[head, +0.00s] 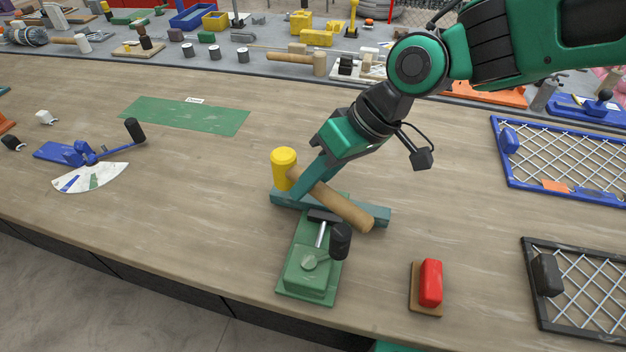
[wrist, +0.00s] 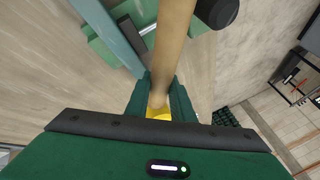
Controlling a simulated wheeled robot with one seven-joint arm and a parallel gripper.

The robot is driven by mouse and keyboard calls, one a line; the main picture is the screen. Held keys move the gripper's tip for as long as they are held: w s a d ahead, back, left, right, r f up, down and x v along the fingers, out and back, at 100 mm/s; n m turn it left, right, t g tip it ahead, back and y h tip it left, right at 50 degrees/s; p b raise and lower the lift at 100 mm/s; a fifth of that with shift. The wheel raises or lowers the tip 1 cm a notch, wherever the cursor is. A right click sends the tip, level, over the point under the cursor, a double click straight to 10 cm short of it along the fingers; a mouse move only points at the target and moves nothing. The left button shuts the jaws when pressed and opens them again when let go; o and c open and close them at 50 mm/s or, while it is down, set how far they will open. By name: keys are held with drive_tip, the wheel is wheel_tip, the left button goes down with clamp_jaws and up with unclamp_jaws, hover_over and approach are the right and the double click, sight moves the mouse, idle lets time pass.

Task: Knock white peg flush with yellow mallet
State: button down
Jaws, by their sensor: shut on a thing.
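The yellow mallet has a yellow head (head: 284,169) and a thick wooden handle (head: 345,207). My gripper (head: 303,184) is shut on the handle close to the head, above a teal bar (head: 375,217). The handle slants down to the right over the bar. In the wrist view, the handle (wrist: 172,45) runs between the fingers of my gripper (wrist: 159,98), and a bit of yellow head (wrist: 158,113) shows below. I cannot make out a white peg near the mallet; the mallet and arm cover part of the bar.
A green clamp (head: 308,268) with a black knob (head: 340,241) stands just in front of the bar. A red block (head: 430,283) lies to the right. Two framed wire meshes (head: 565,160) are at the right edge.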

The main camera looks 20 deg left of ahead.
drive_tip(key=shift+r, duration=0.1)
drive_tip(key=shift+r, duration=2.4)
